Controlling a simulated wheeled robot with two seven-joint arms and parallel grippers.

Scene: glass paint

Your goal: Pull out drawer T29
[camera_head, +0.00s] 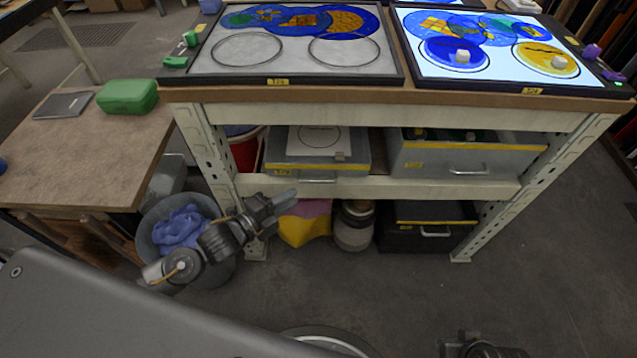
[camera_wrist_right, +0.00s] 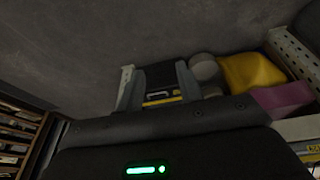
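Under the workbench, a grey drawer (camera_head: 375,152) with a paper sheet on top sits at the left of the middle shelf. A wider grey drawer (camera_head: 525,160) sits to its right. A black drawer (camera_head: 440,212) stands below on the floor. It also shows in the right wrist view (camera_wrist_right: 158,77). Each has a yellow label and a front handle; the label numbers are too small to read surely. My left gripper (camera_head: 286,198) is just below and left of the left drawer's handle (camera_head: 319,181), apparently apart from it. My right arm shows only partly at the bottom edge.
A yellow and pink bag (camera_head: 305,228) and a grey canister (camera_head: 354,233) stand on the floor beside the black drawer. A bin with blue cloth (camera_head: 180,228) is behind my left arm. Bench legs flank the shelves. The floor in front is clear.

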